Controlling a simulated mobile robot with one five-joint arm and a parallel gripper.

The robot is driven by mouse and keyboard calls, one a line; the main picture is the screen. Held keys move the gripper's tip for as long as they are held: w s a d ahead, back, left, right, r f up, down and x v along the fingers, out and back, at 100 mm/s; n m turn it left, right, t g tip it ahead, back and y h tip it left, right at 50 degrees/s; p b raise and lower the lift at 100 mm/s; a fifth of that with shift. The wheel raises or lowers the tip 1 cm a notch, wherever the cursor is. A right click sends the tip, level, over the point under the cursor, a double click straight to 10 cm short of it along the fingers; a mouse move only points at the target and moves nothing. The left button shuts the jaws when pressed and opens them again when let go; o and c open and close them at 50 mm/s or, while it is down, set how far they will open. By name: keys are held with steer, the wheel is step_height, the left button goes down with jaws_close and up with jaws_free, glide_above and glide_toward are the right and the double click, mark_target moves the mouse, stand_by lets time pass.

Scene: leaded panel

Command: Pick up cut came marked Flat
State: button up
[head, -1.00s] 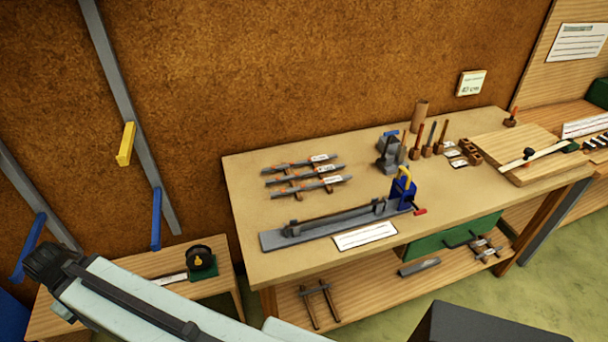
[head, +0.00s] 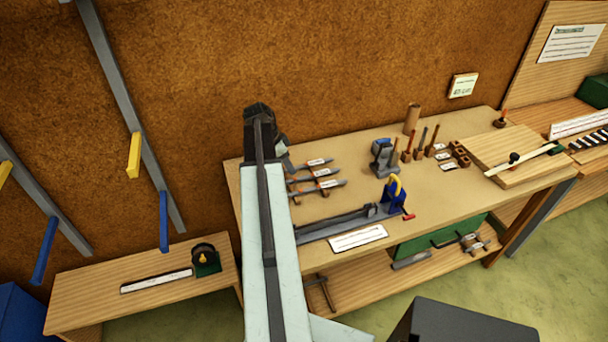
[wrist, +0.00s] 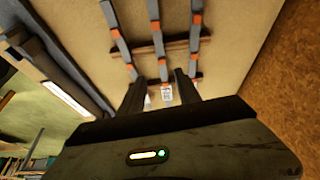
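Three grey cames lie side by side on wooden rests on the workbench: a back one (head: 306,164), a middle one (head: 312,175) and a front one (head: 316,186). Each has orange marks and a white tag at its right end; the lettering is too small to read, so I cannot tell which is Flat. My gripper (wrist: 160,90) is open and empty, with its two dark fingers apart above the tagged ends in the wrist view. There the cames show as a left one (wrist: 116,32), a middle one (wrist: 156,35) and a right one (wrist: 195,38). My arm hides their left ends in the head view.
A long grey fixture (head: 340,222) with a blue clamp (head: 394,197) and a white label (head: 358,237) lie along the bench front. A grey block tool (head: 382,157) and several wooden-handled tools stand to the right. The brown wall (head: 350,60) rises close behind.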

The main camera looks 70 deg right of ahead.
mark_target(304, 177)
steer(key=shift+m, duration=0.5)
steer(key=s+d+f+b, duration=0.1)
steer(key=f+b, duration=0.1)
steer(key=s+d+f+b, duration=0.1)
steer(key=f+b, duration=0.1)
steer(key=b, duration=0.1)
steer(key=s+d+f+b, duration=0.1)
steer(key=f+b, duration=0.1)
steer(key=f, duration=0.1)
steer(key=shift+s+d+f+b, duration=0.1)
steer(key=shift+s+d+b, duration=0.2)
steer(key=shift+s+d, duration=0.05)
steer(key=shift+r, duration=0.2)
jaws_close()
